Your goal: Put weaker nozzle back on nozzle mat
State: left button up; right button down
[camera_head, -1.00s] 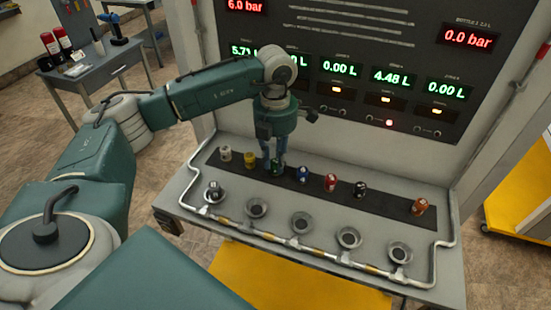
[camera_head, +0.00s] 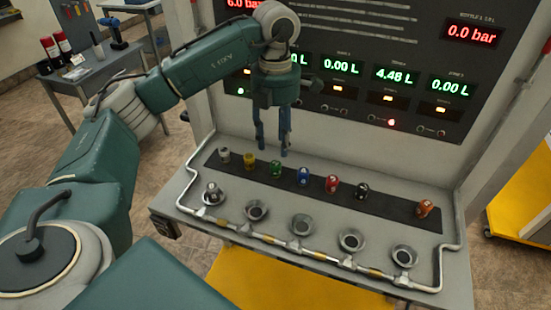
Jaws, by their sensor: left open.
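The nozzle mat (camera_head: 395,208) is a long dark strip on the grey bench. A green nozzle (camera_head: 276,168) stands upright on it, apart from the gripper. White (camera_head: 224,155), yellow (camera_head: 249,160), blue (camera_head: 303,176), red (camera_head: 332,184), black (camera_head: 362,190) and orange (camera_head: 424,208) nozzles also stand on the mat. Another nozzle (camera_head: 212,191) sits in the leftmost cup. I cannot tell which nozzle is the weaker one. My left gripper (camera_head: 273,149) is open and empty, pointing down just above and behind the green nozzle. My right gripper is not in view.
Several empty metal cups (camera_head: 302,226) line the bench front, with a pipe (camera_head: 325,257) along them. A panel (camera_head: 400,70) with readouts rises behind the mat. A side table (camera_head: 95,70) with bottles stands at the upper left.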

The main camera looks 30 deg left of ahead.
pick_arm(q)
notch_tip(320, 180, up, 4)
jog(key=shift+r, duration=0.25)
dwell(0.5)
